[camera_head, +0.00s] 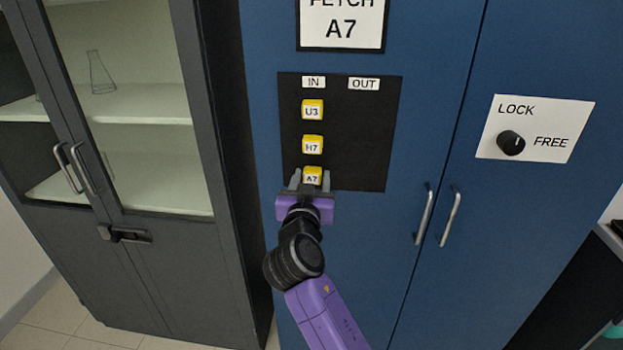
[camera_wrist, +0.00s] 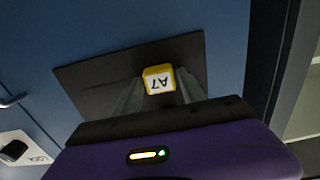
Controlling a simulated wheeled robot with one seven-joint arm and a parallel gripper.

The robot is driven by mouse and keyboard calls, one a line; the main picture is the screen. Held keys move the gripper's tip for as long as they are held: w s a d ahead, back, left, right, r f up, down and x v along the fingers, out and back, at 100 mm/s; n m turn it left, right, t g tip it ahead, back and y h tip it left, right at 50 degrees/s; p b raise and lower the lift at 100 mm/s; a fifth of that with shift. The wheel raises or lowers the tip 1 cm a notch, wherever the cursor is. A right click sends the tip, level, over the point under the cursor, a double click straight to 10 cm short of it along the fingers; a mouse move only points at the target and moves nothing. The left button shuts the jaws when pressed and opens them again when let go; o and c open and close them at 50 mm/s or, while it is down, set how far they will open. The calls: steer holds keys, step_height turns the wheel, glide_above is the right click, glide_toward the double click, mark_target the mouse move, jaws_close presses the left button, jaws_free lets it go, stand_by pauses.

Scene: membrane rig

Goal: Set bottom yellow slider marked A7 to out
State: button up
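The bottom yellow slider marked A7 (camera_head: 312,175) sits on the black panel (camera_head: 360,135), in the column under the IN label (camera_head: 313,82). The OUT label (camera_head: 363,84) is to its right. My gripper (camera_head: 312,182) is at the slider, with one finger on each side of it. In the wrist view the A7 slider (camera_wrist: 158,79) shows upside down between the two fingers (camera_wrist: 160,92). The fingers look spread, but whether they touch the slider's sides I cannot tell.
Yellow sliders U3 (camera_head: 312,109) and H7 (camera_head: 312,144) sit above A7, also under IN. A sign (camera_head: 341,24) reading FETCH A7 is above the panel. Door handles (camera_head: 424,216) and a LOCK/FREE knob (camera_head: 511,142) are to the right. A glass-doored cabinet (camera_head: 140,110) stands left.

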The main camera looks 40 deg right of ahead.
mark_target(358, 173)
jaws_close()
steer(key=s+d, duration=0.4)
steer(key=s, duration=0.1)
steer(key=s+d, duration=0.2)
steer(key=s, duration=0.1)
steer(key=shift+s+d, duration=0.15)
steer(key=shift+d, duration=0.1)
steer(key=shift+o, duration=2)
jaws_free()
steer(key=shift+s, duration=0.1)
